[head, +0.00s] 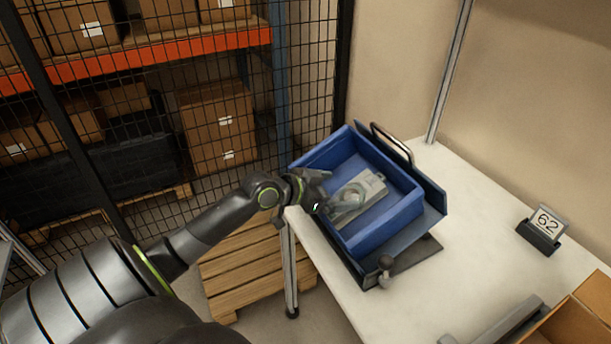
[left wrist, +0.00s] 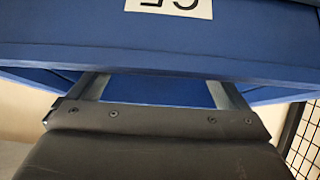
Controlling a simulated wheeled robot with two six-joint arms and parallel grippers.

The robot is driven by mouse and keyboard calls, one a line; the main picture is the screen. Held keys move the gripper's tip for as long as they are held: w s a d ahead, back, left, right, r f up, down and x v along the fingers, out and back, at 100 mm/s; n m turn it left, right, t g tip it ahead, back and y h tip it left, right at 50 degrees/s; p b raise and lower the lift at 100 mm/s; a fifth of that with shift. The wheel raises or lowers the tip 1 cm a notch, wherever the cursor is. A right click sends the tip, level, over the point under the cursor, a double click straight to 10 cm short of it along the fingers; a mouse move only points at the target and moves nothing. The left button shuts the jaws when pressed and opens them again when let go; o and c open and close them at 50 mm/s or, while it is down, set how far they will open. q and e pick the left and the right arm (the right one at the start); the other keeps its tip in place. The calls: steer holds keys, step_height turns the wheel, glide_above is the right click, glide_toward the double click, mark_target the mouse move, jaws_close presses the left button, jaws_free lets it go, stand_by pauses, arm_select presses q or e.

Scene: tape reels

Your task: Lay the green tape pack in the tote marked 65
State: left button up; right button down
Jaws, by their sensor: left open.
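A blue tote (head: 400,215) sits tilted on a dark stand on the white table. A pale grey-green pack (head: 371,187) with a rounded part lies inside it, on the tote floor; it looks like the tape pack, though its green is faint. My left gripper (head: 332,192) is at the tote's left wall, its fingers reaching over the rim beside the pack, partly blurred against it. In the left wrist view the two fingers (left wrist: 165,90) are apart with only blue tote between them. A white label (left wrist: 170,7) on the tote is upside down and cut off, seemingly 65. My right gripper is out of view.
A card reading 62 (head: 548,221) stands on the table (head: 480,240) at right. An open cardboard box (head: 575,325) is at the lower right. A mesh fence (head: 215,120) is at left.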

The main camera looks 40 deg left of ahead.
arm_select(q)
steer(key=p+v, duration=0.1)
steer(key=v, duration=1.1)
steer(key=shift+w+a+f, duration=0.1)
steer(key=shift+a+f, duration=0.05)
steer(key=a+f+n+y, duration=0.2)
steer(key=a+f+y, duration=0.1)
steer(key=a+f, duration=0.4)
steer(key=s+a+f+n+g+y, duration=0.1)
steer(key=s+a+f+y, duration=0.15)
steer(key=f, duration=0.55)
steer(key=s+a+f+n+g+y, duration=0.1)
steer(key=s+a+f, duration=0.25)
steer(key=f, duration=0.35)
steer(key=s+a+f+n+g+y, duration=0.1)
steer(key=s+a+f+n, duration=0.15)
steer(key=f, duration=0.55)
steer(key=s+d+f+g, duration=0.3)
steer(key=s+f, duration=0.5)
steer(key=f, duration=0.4)
steer(key=s+d+f+g, duration=0.2)
steer(key=s+d+f, duration=0.5)
steer(key=s+d, duration=0.3)
steer(key=s+d+f+m+g+h, duration=0.1)
steer(key=s+d+f+g, duration=0.2)
steer(key=s+d+f, duration=0.5)
steer(key=s+d, duration=0.2)
steer(key=shift+d+f, duration=0.15)
steer(key=shift+d, duration=0.15)
